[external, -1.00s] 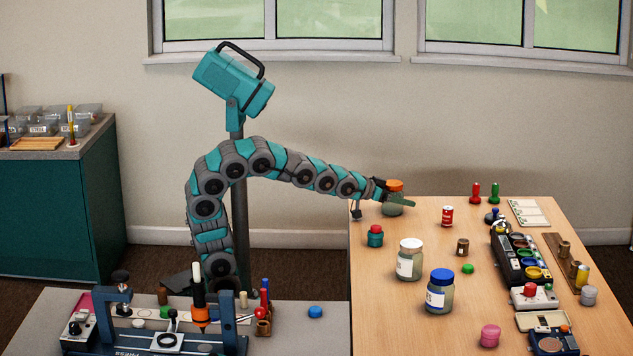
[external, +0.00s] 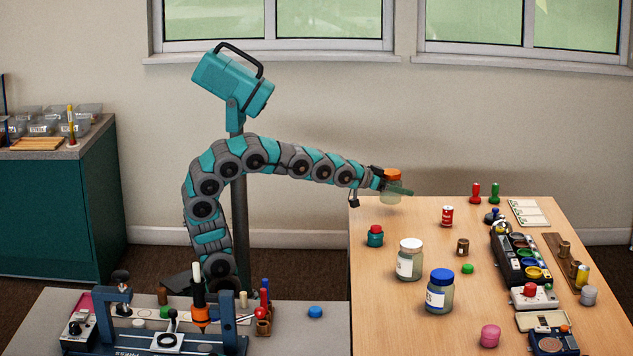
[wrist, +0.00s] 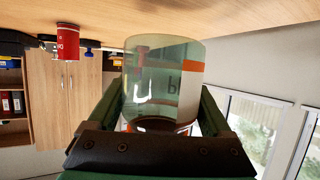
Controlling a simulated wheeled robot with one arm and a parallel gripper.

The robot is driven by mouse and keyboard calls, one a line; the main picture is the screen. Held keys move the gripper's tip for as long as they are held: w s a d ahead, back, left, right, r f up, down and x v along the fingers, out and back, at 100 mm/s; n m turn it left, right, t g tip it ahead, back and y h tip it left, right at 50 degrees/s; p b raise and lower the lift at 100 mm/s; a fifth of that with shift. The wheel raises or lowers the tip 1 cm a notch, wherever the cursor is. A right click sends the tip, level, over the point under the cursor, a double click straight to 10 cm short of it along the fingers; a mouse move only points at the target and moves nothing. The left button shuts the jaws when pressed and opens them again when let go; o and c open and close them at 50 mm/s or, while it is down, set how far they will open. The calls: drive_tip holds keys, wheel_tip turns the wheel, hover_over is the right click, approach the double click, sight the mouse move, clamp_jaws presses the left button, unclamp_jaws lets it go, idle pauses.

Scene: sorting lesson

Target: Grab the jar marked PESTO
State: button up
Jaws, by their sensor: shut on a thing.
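A glass jar with an orange lid (external: 392,175) is between the fingers of my gripper (external: 395,188), near the table's far left corner. My gripper is shut on this jar and holds it up off the table. In the wrist view the jar (wrist: 150,75) fills the middle and appears upside down. Part of its label shows at the side, but I cannot read a full word. A white-lidded jar (external: 409,265) and a blue-lidded jar (external: 438,297) stand upright on the table. Their label words are too small to read.
The wooden table (external: 390,320) also bears a teal pot with a red lid (external: 375,237), a red can (external: 447,216), a small brown pot (external: 462,247) and a green piece (external: 467,269). A dark tray of colored cups (external: 522,258) stands at the right.

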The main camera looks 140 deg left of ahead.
drive_tip(key=s+d, duration=0.2)
drive_tip(key=d, duration=0.2)
drive_tip(key=s+d+r, duration=0.1)
drive_tip(key=s+d, duration=0.2)
drive_tip(key=d, duration=0.1)
drive_tip(key=s+d, duration=0.2)
drive_tip(key=d, duration=0.3)
drive_tip(key=shift+s+r+b, duration=0.25)
drive_tip(key=shift+s+b, duration=0.05)
drive_tip(key=shift+s, duration=0.1)
